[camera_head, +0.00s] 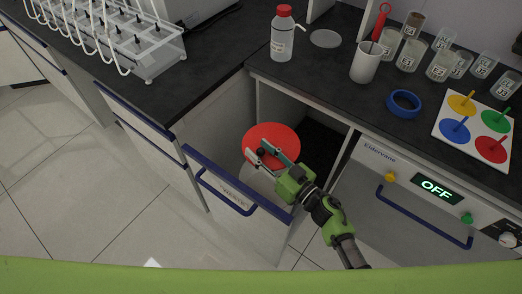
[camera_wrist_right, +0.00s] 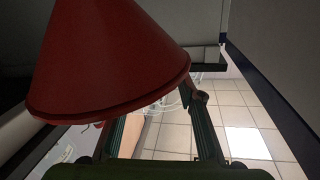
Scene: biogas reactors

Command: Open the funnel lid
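The red funnel lid (camera_head: 270,138) is a round disc in the head view, on a pale container body (camera_head: 257,177) inside the open compartment below the counter. In the right wrist view a large red cone (camera_wrist_right: 110,58) fills the upper left, close to the camera. My right gripper (camera_head: 264,154) is over the near part of the red lid, its fingers spread apart. In the wrist view the right gripper's fingers (camera_wrist_right: 160,118) are also apart, with the left finger partly hidden behind the cone. I cannot tell whether they touch the lid. My left gripper is not in view.
A front panel with a blue handle (camera_head: 228,195) stands beside the arm. The appliance reading OFF (camera_head: 436,189) is at right. On the counter are a red-capped bottle (camera_head: 282,38), white cup (camera_head: 366,64), blue tape ring (camera_head: 403,103), several jars and a tube rack (camera_head: 150,58).

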